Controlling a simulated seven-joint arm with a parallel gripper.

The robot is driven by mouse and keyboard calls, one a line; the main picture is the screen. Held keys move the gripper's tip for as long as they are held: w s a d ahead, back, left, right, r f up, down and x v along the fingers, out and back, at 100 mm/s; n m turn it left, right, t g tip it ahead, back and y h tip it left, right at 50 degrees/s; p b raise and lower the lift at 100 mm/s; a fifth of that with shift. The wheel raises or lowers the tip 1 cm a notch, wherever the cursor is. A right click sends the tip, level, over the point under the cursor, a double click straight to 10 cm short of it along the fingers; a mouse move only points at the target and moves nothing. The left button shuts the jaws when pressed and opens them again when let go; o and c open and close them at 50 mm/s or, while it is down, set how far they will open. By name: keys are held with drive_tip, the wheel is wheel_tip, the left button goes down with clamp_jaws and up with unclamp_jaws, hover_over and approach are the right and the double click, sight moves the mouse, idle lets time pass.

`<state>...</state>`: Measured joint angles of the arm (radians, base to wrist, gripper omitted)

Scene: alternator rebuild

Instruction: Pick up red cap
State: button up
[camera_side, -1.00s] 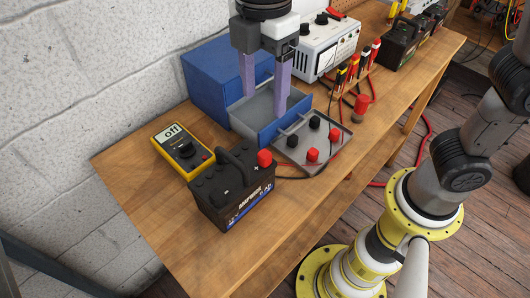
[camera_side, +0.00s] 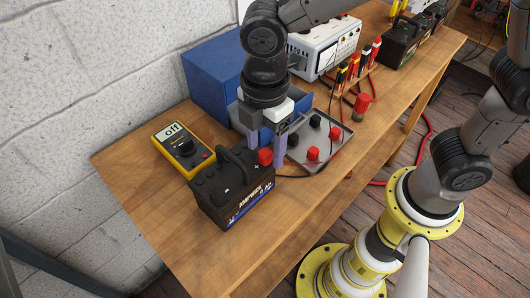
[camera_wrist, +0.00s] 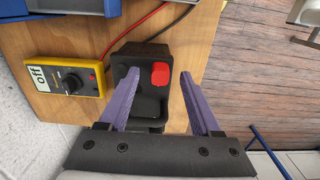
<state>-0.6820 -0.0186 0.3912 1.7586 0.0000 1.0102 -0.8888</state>
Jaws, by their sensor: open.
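A red cap (camera_side: 265,157) sits on the terminal of the black battery (camera_side: 232,195). In the wrist view the red cap (camera_wrist: 160,74) shows on top of the battery (camera_wrist: 148,98), between my fingers. My gripper (camera_side: 266,158) points down with its two purple fingers on either side of the cap. The wrist view shows my gripper (camera_wrist: 158,88) open, with a gap between each finger and the cap. Several other red and black caps (camera_side: 312,153) stand in a grey tray (camera_side: 326,161) to the right.
A yellow multimeter (camera_side: 182,149) reading "off" lies left of the battery. A blue drawer cabinet (camera_side: 212,75) and a white meter box (camera_side: 322,45) stand behind. A larger red piece (camera_side: 362,103) stands right of the tray. The bench (camera_side: 215,262) is bare in front.

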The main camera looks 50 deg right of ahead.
sight(264, 152)
drive_tip(key=c, duration=1)
drive_tip(key=shift+r, duration=0.45)
wheel_tip(264, 152, up, 2)
drive_tip(key=shift+r, duration=0.1)
drive_tip(key=s+d+r, duration=0.8)
drive_tip(key=s+r, duration=0.2)
drive_tip(key=r, duration=0.3)
drive_tip(key=shift+s+d+r, duration=0.4)
